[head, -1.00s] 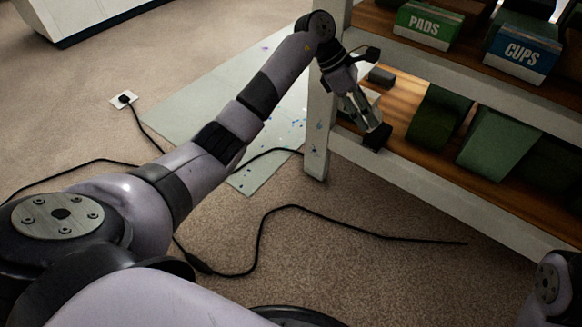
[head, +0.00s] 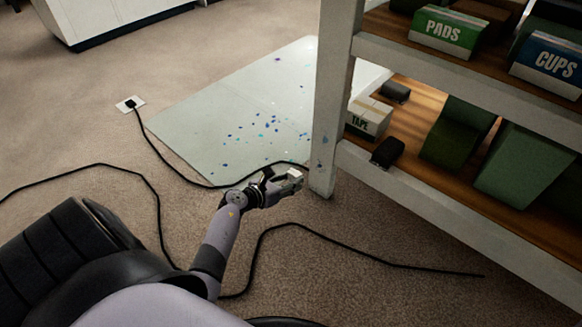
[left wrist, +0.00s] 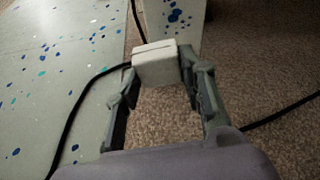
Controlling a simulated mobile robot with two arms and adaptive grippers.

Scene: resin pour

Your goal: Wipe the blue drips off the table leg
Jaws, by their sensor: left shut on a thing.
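The white table leg (head: 328,110) stands at the front left corner of the shelved table, with small blue drips (head: 325,140) on its lower part. In the left wrist view the leg (left wrist: 187,32) is at the top, with blue drips (left wrist: 175,14) on its face. My left gripper (head: 284,182) is low, just left of the foot of the leg. It is shut on a small white block (left wrist: 156,64), held between the fingertips and apart from the drips in the wrist view. My right gripper is not in view.
A pale sheet (head: 215,110) spotted with blue lies on the carpet behind the leg. A black cable (head: 160,205) winds across the floor around my left arm. The lower shelf holds a TAPE box (head: 368,117), a dark block (head: 387,152) and green bins (head: 525,170).

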